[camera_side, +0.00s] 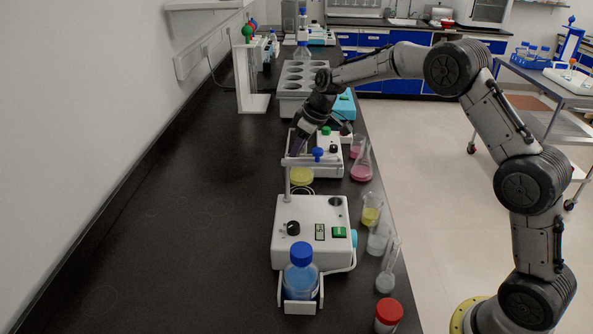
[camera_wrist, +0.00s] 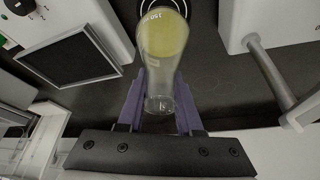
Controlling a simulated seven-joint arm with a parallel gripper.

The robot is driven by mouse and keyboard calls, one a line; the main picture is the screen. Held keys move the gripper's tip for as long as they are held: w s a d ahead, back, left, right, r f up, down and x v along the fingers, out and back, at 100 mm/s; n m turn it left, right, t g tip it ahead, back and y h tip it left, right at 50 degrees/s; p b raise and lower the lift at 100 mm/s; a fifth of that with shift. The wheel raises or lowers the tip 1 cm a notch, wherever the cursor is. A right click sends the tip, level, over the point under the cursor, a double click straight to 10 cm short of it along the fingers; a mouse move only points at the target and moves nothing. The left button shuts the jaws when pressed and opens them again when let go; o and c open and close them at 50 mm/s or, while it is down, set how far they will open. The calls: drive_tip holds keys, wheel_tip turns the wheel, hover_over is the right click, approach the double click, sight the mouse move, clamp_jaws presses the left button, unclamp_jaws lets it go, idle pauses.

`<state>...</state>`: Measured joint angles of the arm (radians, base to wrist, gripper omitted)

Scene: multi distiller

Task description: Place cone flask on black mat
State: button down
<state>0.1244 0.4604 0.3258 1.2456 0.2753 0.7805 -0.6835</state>
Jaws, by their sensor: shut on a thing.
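A clear cone flask with yellow liquid (camera_wrist: 165,38) is between the purple fingers of my gripper (camera_wrist: 161,80), which is shut on its neck in the wrist view. In the side view my gripper (camera_side: 297,146) is low among the white devices, and the flask's yellow base (camera_side: 301,176) shows beneath it. A dark round mat with pale rings (camera_wrist: 149,4) shows partly behind the flask at the top of the wrist view. In the side view its pale ring edge (camera_side: 303,191) is just below the flask. I cannot tell whether the flask touches it.
A white device (camera_side: 312,224) stands in front, with a blue-capped bottle (camera_side: 300,274). Another white device (camera_side: 322,163) stands behind. Flasks and beakers, including a pink flask (camera_side: 361,171), line the right edge. The black bench (camera_side: 200,210) is clear to the left.

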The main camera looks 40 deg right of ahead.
sight(296, 169)
drive_tip(key=shift+f, duration=2.45)
drive_tip(key=shift+f, duration=0.1)
drive_tip(key=c, duration=0.6)
unclamp_jaws()
drive_tip(key=v, duration=1.2)
drive_tip(key=shift+a, duration=0.1)
